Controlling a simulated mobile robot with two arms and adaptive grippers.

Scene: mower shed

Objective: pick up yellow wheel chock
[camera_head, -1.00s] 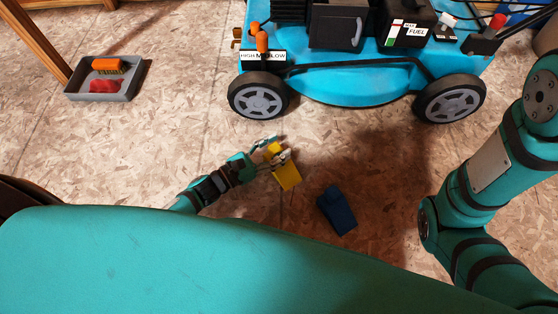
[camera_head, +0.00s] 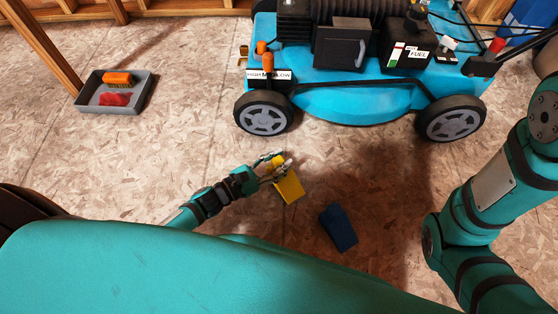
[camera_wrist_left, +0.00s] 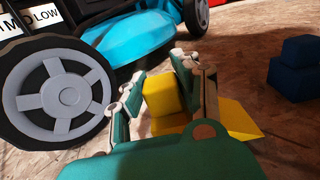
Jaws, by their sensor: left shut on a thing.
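The yellow wheel chock (camera_head: 290,189) is on the floor in front of the mower in the head view. My left gripper (camera_head: 277,169) is shut on its upper block. In the left wrist view, the chock (camera_wrist_left: 238,121) shows between and beyond the fingers of the left gripper (camera_wrist_left: 166,92), with its sloped part out to the right. Whether the chock's base touches the floor I cannot tell. My right gripper is out of view; only my right arm shows at the right of the head view.
A blue chock-shaped block (camera_head: 338,228) lies just right of the yellow one. The teal mower (camera_head: 360,103) stands behind, its front wheel (camera_head: 264,119) close to my left gripper. A grey tray (camera_head: 116,107) with a brush and a red cloth sits at upper left. Floor between is clear.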

